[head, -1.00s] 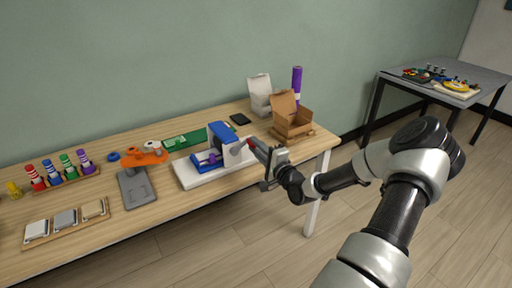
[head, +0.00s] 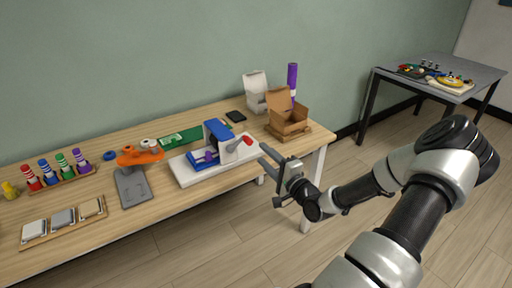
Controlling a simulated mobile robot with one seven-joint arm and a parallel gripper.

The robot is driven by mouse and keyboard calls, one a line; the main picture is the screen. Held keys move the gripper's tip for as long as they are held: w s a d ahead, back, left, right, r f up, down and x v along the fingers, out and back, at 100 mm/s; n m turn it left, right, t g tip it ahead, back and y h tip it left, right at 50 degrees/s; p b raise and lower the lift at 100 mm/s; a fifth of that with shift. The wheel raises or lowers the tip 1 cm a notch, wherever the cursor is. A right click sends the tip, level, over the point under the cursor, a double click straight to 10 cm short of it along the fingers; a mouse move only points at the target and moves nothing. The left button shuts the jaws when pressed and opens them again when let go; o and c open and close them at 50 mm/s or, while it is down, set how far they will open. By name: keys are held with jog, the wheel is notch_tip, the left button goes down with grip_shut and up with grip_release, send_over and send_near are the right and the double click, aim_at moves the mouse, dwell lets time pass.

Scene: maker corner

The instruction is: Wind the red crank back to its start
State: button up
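The red crank (head: 247,140) sticks out from the right side of a small machine with a blue top (head: 216,131) and a white base (head: 187,179). The machine stands on the wooden table near its front edge, with a purple and blue part (head: 206,157) in front. My gripper (head: 263,149) is just right of the crank, over the table's front edge, pointing at the machine. A small gap shows between its fingertips and the crank. The fingers overlap in this view, so their opening is unclear. Nothing shows held in them.
An open cardboard box (head: 288,122) stands behind my gripper, with a purple cylinder (head: 292,78) and a white box (head: 255,90) behind it. A black phone-like slab (head: 236,116) lies nearby. An orange device (head: 140,156) stands left of the machine. Open floor lies in front of the table.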

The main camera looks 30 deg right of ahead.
jog(key=s, duration=0.9)
jog(key=shift+p, duration=0.3)
jog(key=shift+s+d, duration=0.1)
jog(key=shift+c, duration=0.3)
